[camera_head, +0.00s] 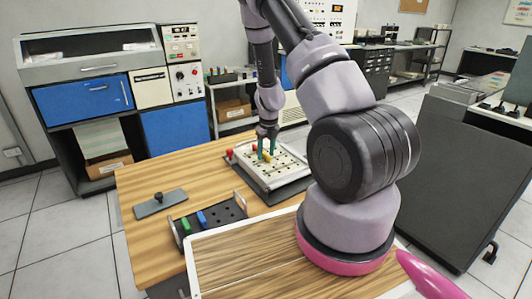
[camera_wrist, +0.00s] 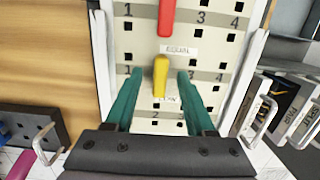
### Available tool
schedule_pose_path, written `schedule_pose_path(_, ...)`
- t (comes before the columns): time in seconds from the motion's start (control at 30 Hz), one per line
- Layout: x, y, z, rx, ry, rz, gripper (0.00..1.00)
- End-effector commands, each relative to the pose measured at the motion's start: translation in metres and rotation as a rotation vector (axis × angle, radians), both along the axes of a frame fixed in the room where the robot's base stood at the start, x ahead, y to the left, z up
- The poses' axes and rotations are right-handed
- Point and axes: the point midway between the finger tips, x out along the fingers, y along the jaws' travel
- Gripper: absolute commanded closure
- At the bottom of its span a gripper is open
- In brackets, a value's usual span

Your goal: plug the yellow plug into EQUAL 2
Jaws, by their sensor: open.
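The yellow plug (camera_wrist: 160,76) stands upright in the white plug panel (camera_wrist: 207,52), just below the EQUAL label (camera_wrist: 179,49), in the column between 1 and 3. It looks seated, but how deep its pins go is hidden. My gripper (camera_wrist: 157,80) is open, with one teal finger on each side of the plug and visible gaps to it. In the head view my gripper (camera_head: 266,150) is low over the panel (camera_head: 285,173), around the yellow plug (camera_head: 267,157).
A red plug (camera_wrist: 167,17) stands in the same column, one row above. A dark rack (camera_head: 228,215) with a green plug (camera_head: 186,226) and a blue plug (camera_head: 202,218) is on the wooden table (camera_head: 150,178). A grey plate with a knob (camera_head: 160,204) lies left of it.

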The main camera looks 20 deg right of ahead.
Motion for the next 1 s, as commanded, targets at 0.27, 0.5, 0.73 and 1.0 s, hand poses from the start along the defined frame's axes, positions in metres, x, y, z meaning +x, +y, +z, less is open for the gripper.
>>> schedule_pose_path(0.27, -0.002, 0.000, 0.023, -0.001, -0.003, 0.003, 0.45)
schedule_pose_path(0.5, -0.007, -0.001, 0.072, -0.001, -0.003, 0.004, 0.45)
schedule_pose_path(0.73, -0.011, -0.002, 0.102, 0.000, -0.001, 0.002, 0.45)
schedule_pose_path(1.0, -0.013, -0.003, 0.107, 0.000, 0.000, 0.000, 0.45)
